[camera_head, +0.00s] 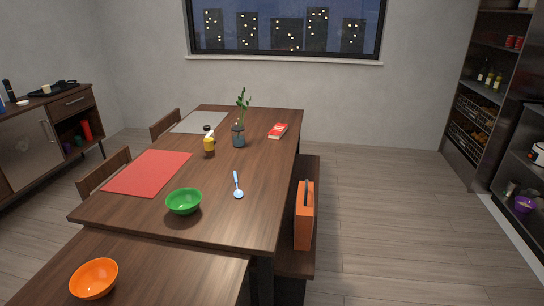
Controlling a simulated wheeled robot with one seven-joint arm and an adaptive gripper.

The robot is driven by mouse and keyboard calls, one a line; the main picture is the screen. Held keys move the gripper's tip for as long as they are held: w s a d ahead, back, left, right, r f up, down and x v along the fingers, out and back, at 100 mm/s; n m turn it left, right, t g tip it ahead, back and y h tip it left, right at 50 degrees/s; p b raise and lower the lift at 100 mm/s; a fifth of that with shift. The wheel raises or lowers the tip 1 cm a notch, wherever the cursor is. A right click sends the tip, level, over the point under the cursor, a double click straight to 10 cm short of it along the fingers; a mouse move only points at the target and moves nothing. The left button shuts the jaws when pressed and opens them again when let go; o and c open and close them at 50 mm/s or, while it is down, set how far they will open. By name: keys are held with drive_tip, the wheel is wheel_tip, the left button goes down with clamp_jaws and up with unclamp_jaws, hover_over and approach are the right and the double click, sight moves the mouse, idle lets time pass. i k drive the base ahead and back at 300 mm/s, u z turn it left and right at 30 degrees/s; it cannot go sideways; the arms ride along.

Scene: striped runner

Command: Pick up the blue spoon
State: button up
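The blue spoon (238,186) lies on the wooden dining table (255,222), right of the green bowl (184,201). Its pale blue bowl end points toward me and its handle points away toward the back of the table. Nothing touches or covers it. My gripper is not in view.
An orange bowl (94,278) stands on the nearer wooden surface (165,270). A bench holds an orange case (304,215). The floor at right is clear.

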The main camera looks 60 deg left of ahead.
sight(238, 193)
drive_tip(key=i, duration=1.6)
drive_tip(key=u, duration=3.25)
